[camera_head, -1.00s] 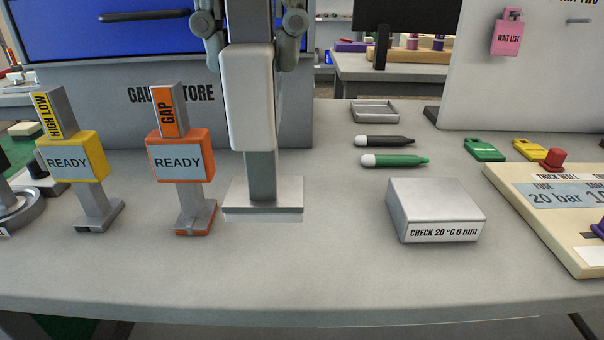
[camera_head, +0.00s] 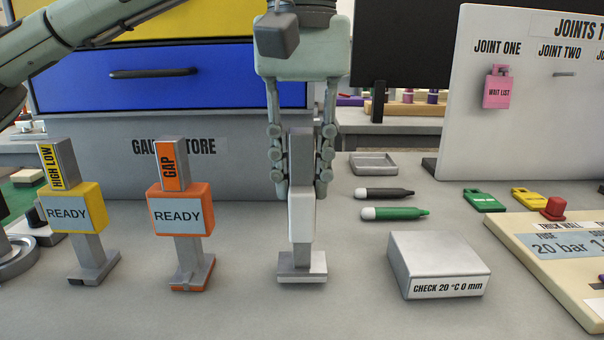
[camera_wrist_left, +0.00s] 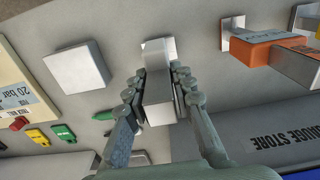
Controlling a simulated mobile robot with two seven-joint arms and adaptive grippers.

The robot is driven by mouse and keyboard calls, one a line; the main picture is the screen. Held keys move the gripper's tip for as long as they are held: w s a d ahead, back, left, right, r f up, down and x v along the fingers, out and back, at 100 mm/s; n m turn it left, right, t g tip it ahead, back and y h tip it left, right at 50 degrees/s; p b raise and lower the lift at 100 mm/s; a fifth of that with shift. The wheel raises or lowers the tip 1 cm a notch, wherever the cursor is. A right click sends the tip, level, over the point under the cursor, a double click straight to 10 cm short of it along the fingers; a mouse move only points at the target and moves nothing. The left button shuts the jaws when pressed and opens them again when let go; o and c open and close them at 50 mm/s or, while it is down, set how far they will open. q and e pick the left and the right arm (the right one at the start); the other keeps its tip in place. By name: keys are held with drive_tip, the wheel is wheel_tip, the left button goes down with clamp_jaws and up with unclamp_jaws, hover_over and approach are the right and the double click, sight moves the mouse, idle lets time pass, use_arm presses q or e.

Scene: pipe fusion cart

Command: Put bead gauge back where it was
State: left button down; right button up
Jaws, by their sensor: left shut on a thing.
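The gauge in my left gripper (camera_head: 301,178), which I take to be the bead gauge (camera_head: 301,218), has a grey upper bar, a white body and a flat grey-white foot. No name shows on it. The fingers are shut on its upper bar from both sides. It is upright, right of the orange GAP gauge (camera_head: 180,210) and roughly in line with it. I cannot tell whether its foot touches the bench. In the left wrist view the gauge (camera_wrist_left: 158,88) sits between the fingers. My right gripper is not in view.
The yellow HIGH LOW gauge (camera_head: 70,215) stands at far left. A CHECK block (camera_head: 438,262), a green marker (camera_head: 395,213), a black marker (camera_head: 384,193) and a small tray (camera_head: 373,163) lie to the right. The gauge store box (camera_head: 120,160) stands behind. Bare bench lies in front.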

use_arm(q)
drive_tip(key=shift+f, duration=0.35)
drive_tip(key=c, duration=1.3)
unclamp_jaws()
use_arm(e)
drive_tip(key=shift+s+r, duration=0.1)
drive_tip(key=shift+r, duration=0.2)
